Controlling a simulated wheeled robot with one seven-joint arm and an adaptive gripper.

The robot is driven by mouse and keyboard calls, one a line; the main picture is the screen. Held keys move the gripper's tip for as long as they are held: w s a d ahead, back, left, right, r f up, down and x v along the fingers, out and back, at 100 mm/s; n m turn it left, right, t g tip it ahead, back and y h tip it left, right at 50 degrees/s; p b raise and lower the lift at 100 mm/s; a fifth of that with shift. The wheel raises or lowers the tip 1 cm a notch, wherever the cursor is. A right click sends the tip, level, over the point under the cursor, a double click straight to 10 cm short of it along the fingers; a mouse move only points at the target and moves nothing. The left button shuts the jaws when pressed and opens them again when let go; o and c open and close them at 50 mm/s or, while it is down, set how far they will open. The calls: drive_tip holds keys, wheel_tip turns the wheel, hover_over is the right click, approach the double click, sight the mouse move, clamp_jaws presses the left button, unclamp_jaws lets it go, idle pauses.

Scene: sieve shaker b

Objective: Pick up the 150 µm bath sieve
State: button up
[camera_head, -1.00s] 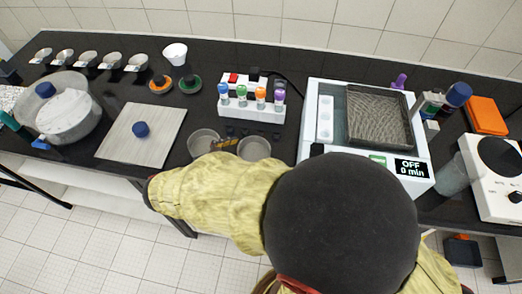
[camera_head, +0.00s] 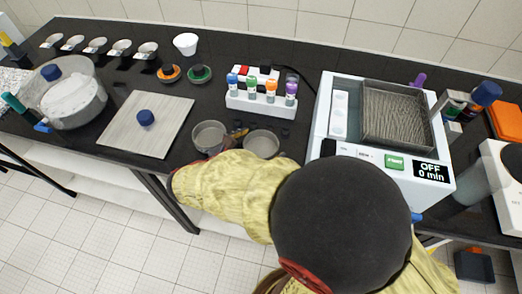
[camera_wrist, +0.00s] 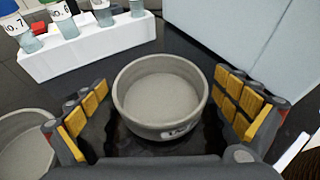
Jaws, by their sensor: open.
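Two round grey sieve-like pans stand side by side on the black bench, left of the water bath. The right pan (camera_head: 261,143) is centred in the wrist view (camera_wrist: 162,132), with a small pale label on its near wall that I cannot read. My gripper (camera_wrist: 160,92) is open, its yellow-padded fingers to either side of this pan, with dark bench visible in both gaps. The left pan (camera_head: 209,136) shows partly in the wrist view (camera_wrist: 22,145), outside the left finger. I cannot tell from markings which is 150 µm. In the head view my arm hides most of the gripper.
A white rack (camera_head: 262,106) of colour-capped bottles stands behind the pans. The white water bath (camera_head: 324,120), its display reading OFF and 0 min, stands close on the right. A grey board (camera_head: 120,135) with a blue knob and a large round vessel (camera_head: 88,112) lie left.

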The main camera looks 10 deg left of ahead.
drive_tip(key=c, duration=0.3)
drive_tip(key=c, duration=1)
